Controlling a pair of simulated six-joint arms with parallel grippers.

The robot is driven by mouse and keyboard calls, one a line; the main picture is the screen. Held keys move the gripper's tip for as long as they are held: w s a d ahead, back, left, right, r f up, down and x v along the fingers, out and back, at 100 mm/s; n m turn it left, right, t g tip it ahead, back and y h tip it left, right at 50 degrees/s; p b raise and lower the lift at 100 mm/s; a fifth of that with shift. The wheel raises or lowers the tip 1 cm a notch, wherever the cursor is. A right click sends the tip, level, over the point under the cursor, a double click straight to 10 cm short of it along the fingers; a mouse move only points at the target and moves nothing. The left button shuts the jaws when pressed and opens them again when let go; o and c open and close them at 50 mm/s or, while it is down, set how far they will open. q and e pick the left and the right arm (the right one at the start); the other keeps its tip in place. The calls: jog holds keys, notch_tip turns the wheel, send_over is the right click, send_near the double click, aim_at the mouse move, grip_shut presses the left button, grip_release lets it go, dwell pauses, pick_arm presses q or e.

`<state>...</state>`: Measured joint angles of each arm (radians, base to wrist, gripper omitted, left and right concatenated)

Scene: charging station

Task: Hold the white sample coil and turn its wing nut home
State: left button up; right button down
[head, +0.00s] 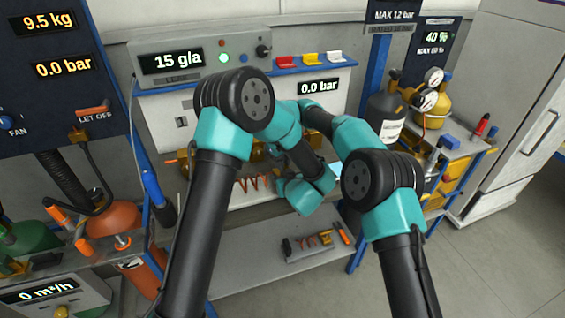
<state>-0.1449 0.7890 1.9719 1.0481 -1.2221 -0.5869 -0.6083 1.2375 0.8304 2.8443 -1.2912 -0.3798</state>
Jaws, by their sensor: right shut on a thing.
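I cannot make out the white sample coil or its wing nut; my arms cover the middle of the workbench. Several orange coils (255,183) show just left of my teal wrist links, at the front of the filling station. My right arm reaches in from the lower right and bends left behind the other arm's links. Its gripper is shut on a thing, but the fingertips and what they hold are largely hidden. My left arm rises from the bottom and bends right over the bench. Its fingers are hidden too, so I cannot tell their state.
A grey tray (290,250) with small tools lies on the lower shelf (235,275). A grey box with a 15 g/a display (172,62) stands at the back. Dark and yellow cylinders with gauges (428,101) stand right. An orange cylinder (113,218) stands left. The right floor is clear.

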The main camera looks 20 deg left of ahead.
jog(key=shift+m, duration=1.1)
jog(key=c, duration=1)
grip_release()
jog(key=shift+c, duration=0.2)
notch_tip(320, 180, up, 12)
pick_arm(q)
jog(key=o, duration=1.2)
